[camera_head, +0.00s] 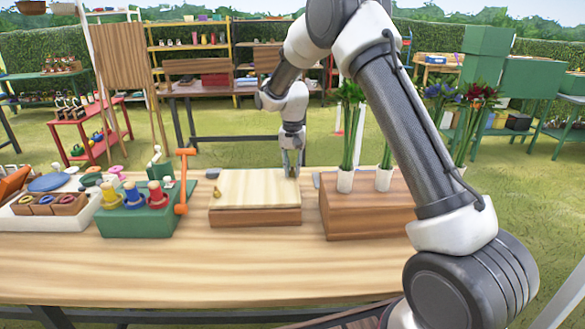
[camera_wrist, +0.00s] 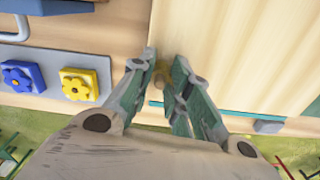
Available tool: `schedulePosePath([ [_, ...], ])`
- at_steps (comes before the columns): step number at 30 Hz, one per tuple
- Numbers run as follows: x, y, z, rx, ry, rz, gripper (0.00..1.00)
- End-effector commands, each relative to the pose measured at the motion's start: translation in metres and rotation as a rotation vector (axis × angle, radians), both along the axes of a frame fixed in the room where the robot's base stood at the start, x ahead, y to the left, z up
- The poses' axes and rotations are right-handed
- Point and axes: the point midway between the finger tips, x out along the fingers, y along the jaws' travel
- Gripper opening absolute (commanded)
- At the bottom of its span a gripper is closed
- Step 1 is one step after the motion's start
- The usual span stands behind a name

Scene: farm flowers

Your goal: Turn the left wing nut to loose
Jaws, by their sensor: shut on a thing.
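A low wooden press (camera_head: 254,216) with a pale top board stands on the table. A brass wing nut (camera_head: 217,193) shows at the left side of its top in the head view. My gripper (camera_head: 291,172) points down at the back right corner of the same board. In the wrist view my gripper (camera_wrist: 162,76) is shut on a small brass wing nut (camera_wrist: 159,79) at the edge of the pale board (camera_wrist: 225,45). The fingers cover most of this nut, so its angle cannot be told.
A green box (camera_head: 137,220) with coloured knobs and an orange handle stands left of the press. A brown block (camera_head: 365,215) with flowers in white pots stands at the right. Blue (camera_wrist: 22,76) and yellow (camera_wrist: 78,84) flower knobs lie beside my gripper in the wrist view.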

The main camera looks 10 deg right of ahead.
Motion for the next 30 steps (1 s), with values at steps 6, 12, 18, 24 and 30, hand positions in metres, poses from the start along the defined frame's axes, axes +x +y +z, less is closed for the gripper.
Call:
schedulePosePath([
  [6,0.0,-0.0001,-0.0004,0.0,0.0,0.202,0.0],
  [12,0.0,-0.0001,-0.0004,0.0,0.0,0.392,0.0],
  [18,0.0,-0.0001,-0.0004,0.0,0.0,0.582,0.0],
  [24,-0.0001,-0.0001,-0.0005,0.0,0.0,0.771,0.0],
  [30,-0.0001,-0.0001,-0.0005,0.0,0.001,0.961,0.0],
])
